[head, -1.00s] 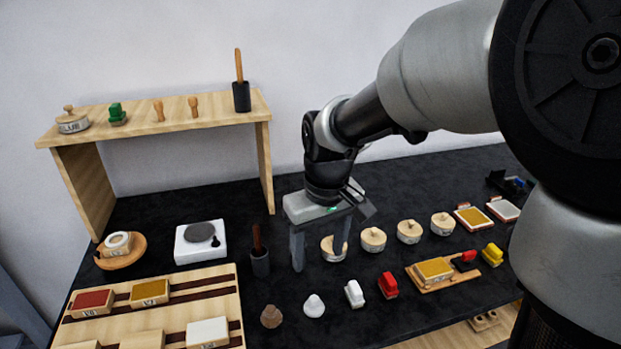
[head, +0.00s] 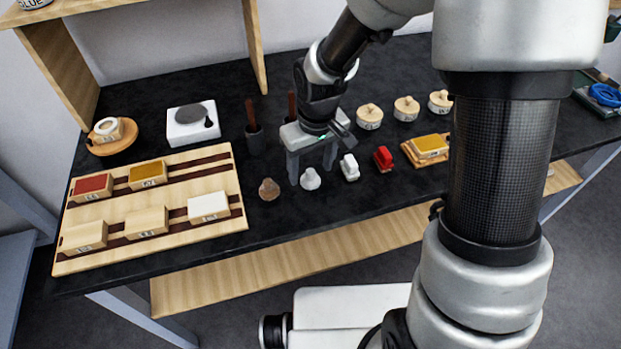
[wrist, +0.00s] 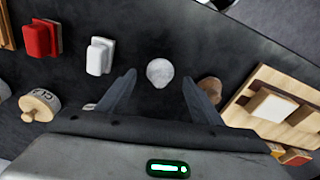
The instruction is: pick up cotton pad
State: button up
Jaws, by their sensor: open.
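The cotton pad appears to be the small white rounded tuft (head: 310,180) on the black tabletop, between a brown lump and a white block. It also shows in the wrist view (wrist: 160,72), just beyond and between the fingertips. My gripper (head: 311,173) points down with its fingers apart, one to each side of the tuft in the picture. In the wrist view my gripper (wrist: 159,80) is open, with nothing between the fingers touching them. I cannot tell exactly how high the fingertips are above the table.
A brown lump (head: 269,189) stands close on the left, near one finger in the wrist view. A white block (head: 349,167) and a red block (head: 383,158) stand to the right. A wooden rack (head: 150,240) with labelled blocks lies left. Dark holders with handled tools stand behind.

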aim_at(311, 171)
notch_tip(311, 171, down, 2)
jog(key=shift+w+a+f, duration=0.1)
jog(key=shift+w, duration=0.05)
jog(key=c, duration=1.1)
jog(key=shift+c, duration=0.2)
notch_tip(311, 171, up, 10)
jog(key=shift+r+p, duration=0.1)
jog(key=shift+p, duration=0.55)
